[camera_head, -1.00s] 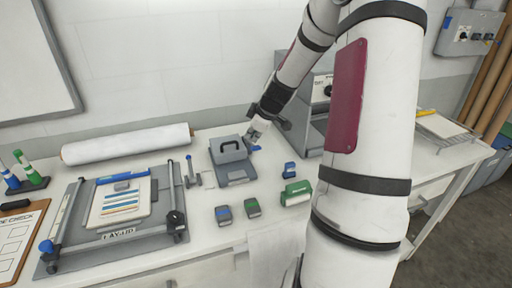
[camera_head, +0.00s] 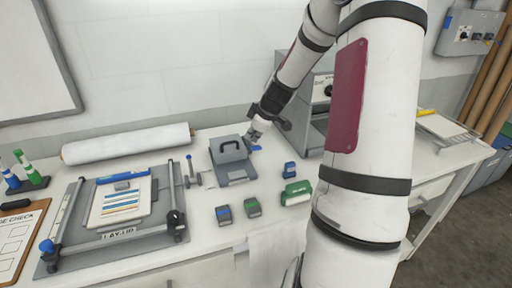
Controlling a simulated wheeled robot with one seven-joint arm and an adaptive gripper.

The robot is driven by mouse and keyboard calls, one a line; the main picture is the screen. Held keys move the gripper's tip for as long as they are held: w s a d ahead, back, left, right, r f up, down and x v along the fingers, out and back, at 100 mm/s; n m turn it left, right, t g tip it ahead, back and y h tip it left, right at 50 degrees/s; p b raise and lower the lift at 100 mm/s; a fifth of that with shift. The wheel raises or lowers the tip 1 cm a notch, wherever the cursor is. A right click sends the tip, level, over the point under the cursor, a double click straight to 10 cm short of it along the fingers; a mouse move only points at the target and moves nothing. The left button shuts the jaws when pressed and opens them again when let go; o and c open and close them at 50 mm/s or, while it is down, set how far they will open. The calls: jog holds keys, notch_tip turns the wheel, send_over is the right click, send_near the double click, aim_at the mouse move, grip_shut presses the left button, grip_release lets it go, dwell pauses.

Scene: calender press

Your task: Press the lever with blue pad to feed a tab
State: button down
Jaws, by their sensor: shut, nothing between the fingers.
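A grey tab dispenser (camera_head: 236,174) with a dark handle-shaped loop on top stands on the white table, in the middle of the head view. A small blue pad (camera_head: 256,149) shows at its right side; the lever that bears it is mostly hidden behind my gripper. My gripper (camera_head: 251,138) is shut and empty. Its fingertips point down at the dispenser's right edge, just above and beside the blue pad. I cannot tell whether they touch it.
Blue and green blocks (camera_head: 252,207) lie in front of the dispenser, with a green item (camera_head: 296,192) to the right. A layout frame (camera_head: 122,235) and a white roll (camera_head: 126,144) are at left. A grey machine (camera_head: 316,128) stands behind my arm.

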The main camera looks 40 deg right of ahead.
aim_at(252, 146)
jog(key=shift+s+f, duration=0.1)
jog(key=shift+f, duration=0.1)
dwell(0.4)
jog(key=shift+f+p, duration=0.2)
jog(key=shift+p, duration=0.1)
jog(key=shift+s+a+f, duration=0.1)
jog(key=shift+s+f, duration=0.05)
jog(key=shift+f, duration=0.55)
jog(key=shift+s+a+f, duration=0.1)
jog(key=shift+s+f, duration=0.05)
jog(key=shift+f, duration=0.5)
dwell(1.4)
jog(key=shift+r, duration=0.15)
dwell(0.5)
jog(key=shift+w+d+r+p, duration=0.1)
jog(key=shift+w+r+p, duration=0.1)
jog(key=shift+r+p, duration=0.45)
jog(key=shift+w+d+r+p, duration=0.1)
jog(key=shift+w+r+p, duration=0.15)
jog(key=shift+r, duration=0.75)
jog(key=shift+w+d+r+p, duration=0.1)
jog(key=shift+w+r+p, duration=0.1)
jog(key=shift+r, duration=0.6)
jog(key=shift+w+d+r+p, duration=0.15)
jog(key=shift+r+p, duration=0.1)
jog(key=shift+r, duration=0.55)
jog(key=shift+w+r+p, duration=0.2)
jog(key=shift+r, duration=0.6)
